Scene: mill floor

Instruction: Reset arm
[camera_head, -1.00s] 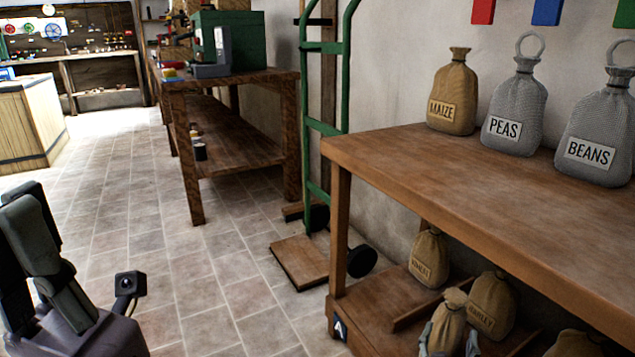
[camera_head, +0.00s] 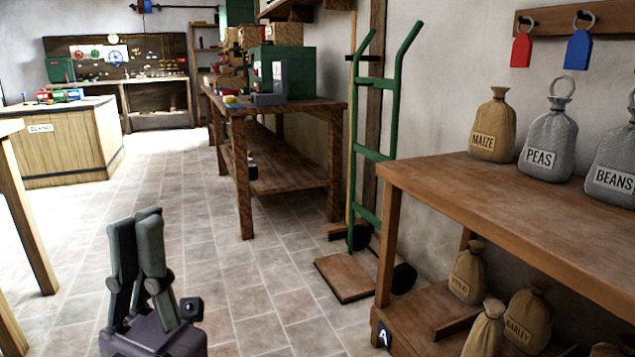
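My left gripper (camera_head: 136,226) stands upright at the lower left, over the tiled floor. Its dark fingers point up and lie close together, with nothing seen between them. My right gripper is not in view. On the bench (camera_head: 440,190) at the right stand a tan MAIZE sack (camera_head: 494,128), a grey PEAS sack (camera_head: 548,140) and a grey BEANS sack (camera_head: 612,165). Several tan sacks stand on its lower shelf, among them a BARLEY sack (camera_head: 525,315) and a sack in front (camera_head: 486,332), cut by the lower edge.
A green hand truck (camera_head: 374,155) leans at the wall beside the bench. A wooden table (camera_head: 240,125) stands farther back, and a wooden counter (camera_head: 62,150) at the left. A table edge (camera_head: 22,215) shows at the far left. The tiled floor (camera_head: 190,195) between them is clear.

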